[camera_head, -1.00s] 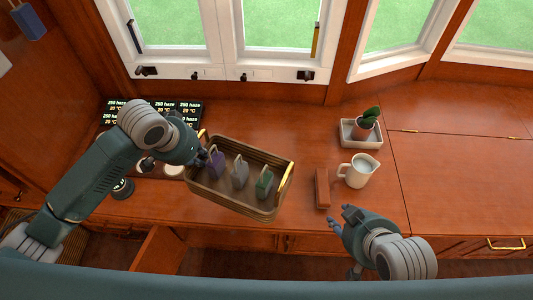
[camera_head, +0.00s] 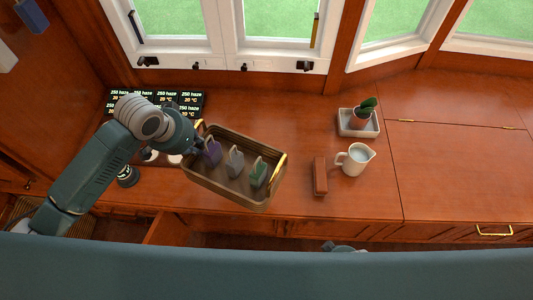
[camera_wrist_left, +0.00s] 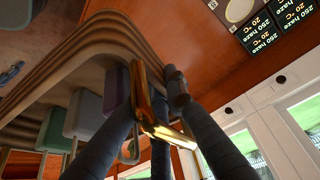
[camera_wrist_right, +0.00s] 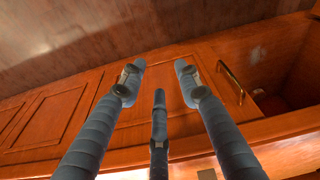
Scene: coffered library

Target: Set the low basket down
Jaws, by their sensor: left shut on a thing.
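The low basket (camera_head: 226,194) is brown and ribbed, with a gold handle at each end. It looks roughly level over the front of the wooden counter; I cannot tell whether its bottom touches. It holds a purple tag-like item (camera_head: 212,153), a grey one (camera_head: 235,163) and a green one (camera_head: 258,173). My left gripper (camera_head: 201,149) is shut on the basket's left-end handle, and the gold handle (camera_wrist_left: 146,100) shows between its fingers in the left wrist view. My right gripper (camera_wrist_right: 158,80) is open and empty, facing cabinet fronts; the head view mostly hides it.
Right of the basket are a reddish-brown block (camera_head: 320,177), a white pitcher (camera_head: 355,159) and a potted plant in a white tray (camera_head: 358,123). Dark display panels (camera_head: 165,100) stand behind my left arm. The counter (camera_head: 455,165) is clear at the right.

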